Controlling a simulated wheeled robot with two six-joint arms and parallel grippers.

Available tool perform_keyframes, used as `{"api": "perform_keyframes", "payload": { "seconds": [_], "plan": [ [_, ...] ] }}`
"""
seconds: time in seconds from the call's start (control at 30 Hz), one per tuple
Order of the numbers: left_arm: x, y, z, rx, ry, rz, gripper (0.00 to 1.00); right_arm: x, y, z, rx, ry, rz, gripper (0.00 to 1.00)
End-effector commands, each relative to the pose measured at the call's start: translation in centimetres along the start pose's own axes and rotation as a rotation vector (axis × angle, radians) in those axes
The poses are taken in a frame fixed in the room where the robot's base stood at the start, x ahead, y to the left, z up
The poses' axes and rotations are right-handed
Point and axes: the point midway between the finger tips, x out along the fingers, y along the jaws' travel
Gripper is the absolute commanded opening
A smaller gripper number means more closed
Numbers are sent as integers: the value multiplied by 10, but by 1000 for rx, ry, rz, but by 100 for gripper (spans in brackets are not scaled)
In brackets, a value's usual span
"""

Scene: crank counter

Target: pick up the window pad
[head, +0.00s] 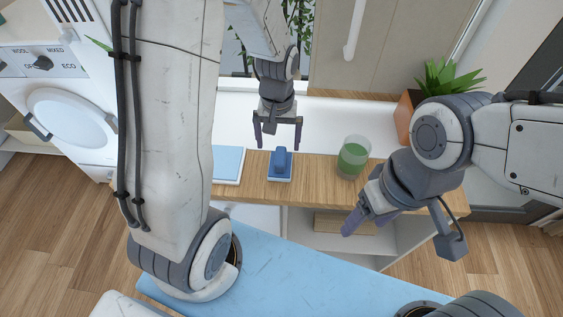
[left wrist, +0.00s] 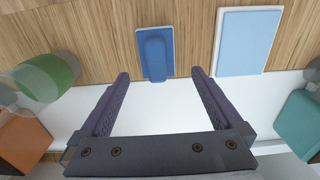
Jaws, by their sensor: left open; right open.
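The window pad (head: 280,168) is a small blue block with a raised darker-blue grip and a pale base edge. It lies flat on the wooden counter strip. In the left wrist view the pad (left wrist: 155,55) appears just beyond my fingertips, roughly centred between them. My left gripper (head: 278,143) is open and empty, pointing down behind the pad in the head view; its two fingers (left wrist: 160,75) are spread wider than the pad. Contact with the pad is not visible. My right gripper (head: 358,212) is open and empty near the counter's front edge, right of the pad.
A light-blue panel with a white edge (head: 228,163) lies left of the pad. A glass of green liquid (head: 353,157) stands to its right. A potted plant (head: 410,112) is at the back right. A washing machine (head: 70,115) stands at the left.

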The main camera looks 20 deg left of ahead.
Motion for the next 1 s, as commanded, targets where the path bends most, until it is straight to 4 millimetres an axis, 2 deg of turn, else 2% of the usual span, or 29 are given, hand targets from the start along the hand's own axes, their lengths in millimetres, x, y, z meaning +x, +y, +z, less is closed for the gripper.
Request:
{"api": "perform_keyframes", "payload": {
  "seconds": [0.1, 0.33, 0.6, 0.73, 0.93, 0.97, 1.0],
  "plan": [
    [18, 0, 1, 2, -5, -1, 100, -1, 0, 0, 0, 0, 0, 67],
    [35, 2, 2, 5, -4, -1, 100, -2, 0, 0, 0, 0, 0, 67],
    [72, 6, 5, 5, -4, -1, 100, -7, 0, 0, 0, 0, 0, 67],
    [80, 6, 4, 5, -1, 0, 100, -7, 0, 0, 0, 0, 0, 67],
    [80, 6, 4, 6, 1, 1, 100, -7, 0, 0, 0, 0, 0, 67],
    [80, 6, 4, 6, 1, 1, 96, -7, 0, 0, 0, 0, 0, 67],
    [80, 6, 4, 6, 1, 1, 81, -7, 0, 0, 0, 0, 0, 67]
  ]
}}
